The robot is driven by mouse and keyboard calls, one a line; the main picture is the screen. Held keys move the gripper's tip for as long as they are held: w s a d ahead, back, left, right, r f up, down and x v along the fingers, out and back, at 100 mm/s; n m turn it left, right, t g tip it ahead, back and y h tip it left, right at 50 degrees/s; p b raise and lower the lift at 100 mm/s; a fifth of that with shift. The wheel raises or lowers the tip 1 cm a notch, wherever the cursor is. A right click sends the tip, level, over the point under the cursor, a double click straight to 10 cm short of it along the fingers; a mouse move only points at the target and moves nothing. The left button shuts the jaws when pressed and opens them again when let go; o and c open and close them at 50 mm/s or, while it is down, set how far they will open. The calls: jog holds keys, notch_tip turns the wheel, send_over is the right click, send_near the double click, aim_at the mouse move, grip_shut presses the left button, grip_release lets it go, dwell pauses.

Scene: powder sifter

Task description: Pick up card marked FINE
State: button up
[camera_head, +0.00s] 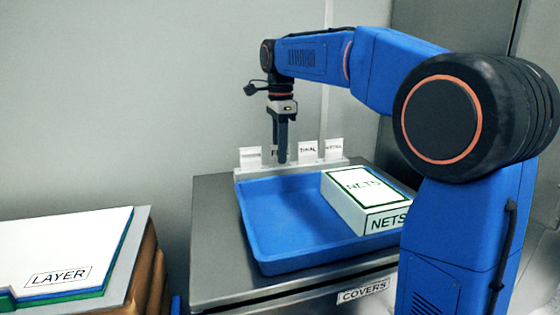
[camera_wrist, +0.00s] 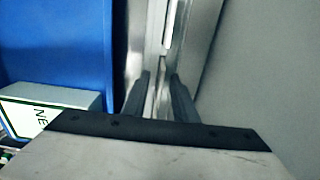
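The card marked FINE (camera_head: 274,153) seems to be the one mostly hidden behind my gripper in the head view. Only its left edge and what looks like an F show. It stands upright in a pale rack (camera_head: 290,169) at the back of the table. My gripper (camera_head: 281,160) points down over the rack, its fingertips low in front of that card. In the wrist view my two fingers (camera_wrist: 160,76) are apart, with the rack's pale strip showing between them. I cannot make out the card between them.
Other cards stand in the rack: a pale one (camera_head: 250,157) at left, and two lettered ones (camera_head: 308,151) (camera_head: 333,149) at right. A blue tray (camera_head: 262,228) holding a NETS box (camera_head: 358,186) is in front. A LAYER stack (camera_head: 70,250) stands left. A wall is behind.

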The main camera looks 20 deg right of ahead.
jog(key=shift+f, duration=0.4)
grip_shut()
